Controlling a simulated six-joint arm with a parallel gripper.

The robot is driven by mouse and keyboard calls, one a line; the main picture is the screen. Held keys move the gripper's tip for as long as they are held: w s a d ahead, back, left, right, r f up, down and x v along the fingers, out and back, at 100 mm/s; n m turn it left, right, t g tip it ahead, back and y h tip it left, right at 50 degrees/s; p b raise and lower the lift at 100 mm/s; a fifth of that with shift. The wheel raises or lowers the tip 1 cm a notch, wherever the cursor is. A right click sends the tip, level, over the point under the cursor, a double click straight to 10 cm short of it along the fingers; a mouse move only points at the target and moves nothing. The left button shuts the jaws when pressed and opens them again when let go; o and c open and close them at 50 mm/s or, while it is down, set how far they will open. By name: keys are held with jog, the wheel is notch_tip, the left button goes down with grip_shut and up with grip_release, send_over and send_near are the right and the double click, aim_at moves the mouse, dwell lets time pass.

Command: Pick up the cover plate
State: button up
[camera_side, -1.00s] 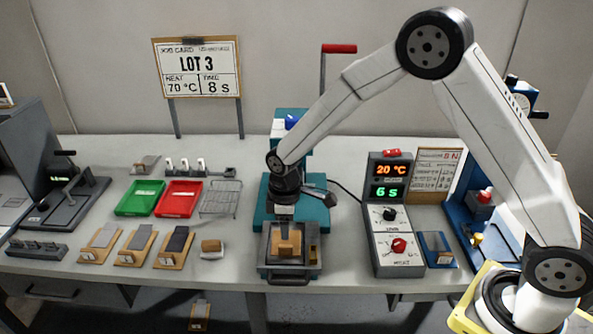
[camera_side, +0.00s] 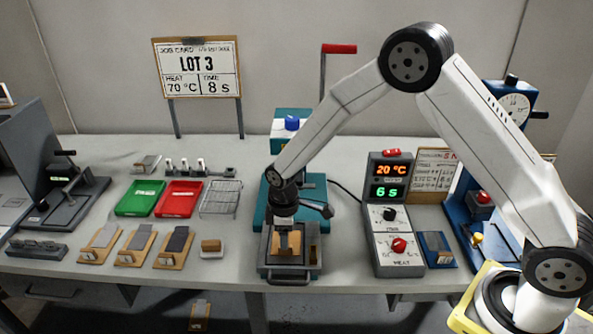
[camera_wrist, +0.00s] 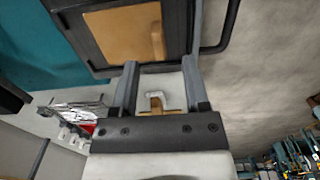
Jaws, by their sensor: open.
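The cover plate looks to be the tan plate with a raised grip bar (camera_wrist: 112,38), lying in a dark square frame at the top of the wrist view. In the side view the tan plate (camera_side: 280,246) sits in the grey tray (camera_side: 268,262) at the front of the teal press. My gripper (camera_side: 287,232) points down just above it and hides part of it. In the wrist view my gripper (camera_wrist: 160,64) has its two fingers apart with nothing held. The grip bar lies ahead of the gap between the fingertips; contact is not visible.
Left of the tray are a small tan block (camera_side: 211,246), several wooden boards, a green tray (camera_side: 140,198), a red tray (camera_side: 181,199) and a wire rack (camera_side: 220,198). The control box (camera_side: 394,215) reading 20 °C and 6 s stands close at the right.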

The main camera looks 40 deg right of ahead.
jog(key=shift+w+f, duration=0.1)
jog(key=shift+f, duration=2.25)
grip_shut()
